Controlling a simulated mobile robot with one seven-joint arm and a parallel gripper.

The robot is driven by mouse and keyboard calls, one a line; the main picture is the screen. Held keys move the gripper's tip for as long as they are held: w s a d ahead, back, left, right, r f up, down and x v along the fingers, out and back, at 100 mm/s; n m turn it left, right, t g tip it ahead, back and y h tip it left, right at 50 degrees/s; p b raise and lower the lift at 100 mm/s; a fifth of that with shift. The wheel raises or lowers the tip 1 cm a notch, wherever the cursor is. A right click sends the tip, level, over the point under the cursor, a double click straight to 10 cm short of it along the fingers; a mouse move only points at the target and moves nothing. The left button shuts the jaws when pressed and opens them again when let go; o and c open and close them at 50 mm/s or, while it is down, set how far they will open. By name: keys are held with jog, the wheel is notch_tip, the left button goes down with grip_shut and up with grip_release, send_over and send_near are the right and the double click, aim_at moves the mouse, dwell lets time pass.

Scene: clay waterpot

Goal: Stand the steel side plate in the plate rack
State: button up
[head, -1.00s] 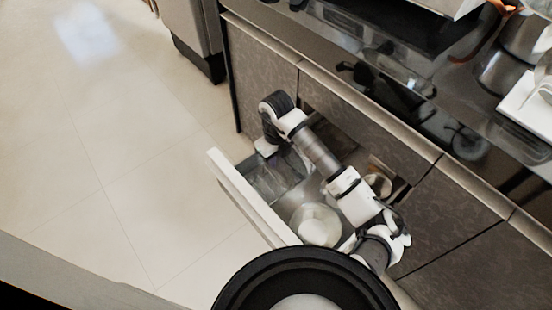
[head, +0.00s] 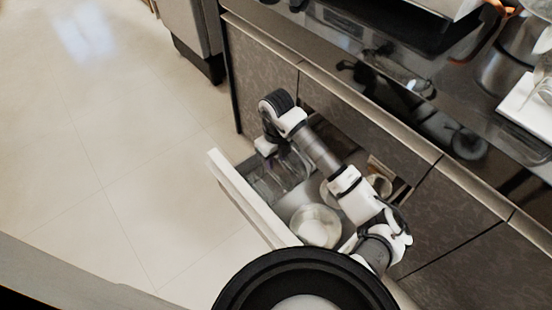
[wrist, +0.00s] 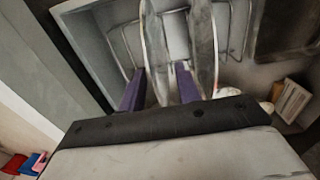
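In the wrist view, my gripper (wrist: 160,72) points down into the open drawer, its two purple fingers spread apart. A thin, shiny steel plate (wrist: 155,45) stands edge-on between the fingers, with a gap visible to the right finger. Whether it touches the left finger is unclear. A second upright plate (wrist: 203,45) stands just right of the right finger. Wire loops of the plate rack (wrist: 238,30) show around both plates; their lower edges are hidden. In the head view, my gripper (head: 270,148) is above the drawer's far left end, its fingers hard to see.
The dark counter (head: 410,100) runs above the drawer. Open floor (head: 130,160) lies to the left.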

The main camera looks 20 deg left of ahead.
notch_tip(320, 180, up, 11)
jog(key=shift+p, duration=0.35)
dwell(0.3)
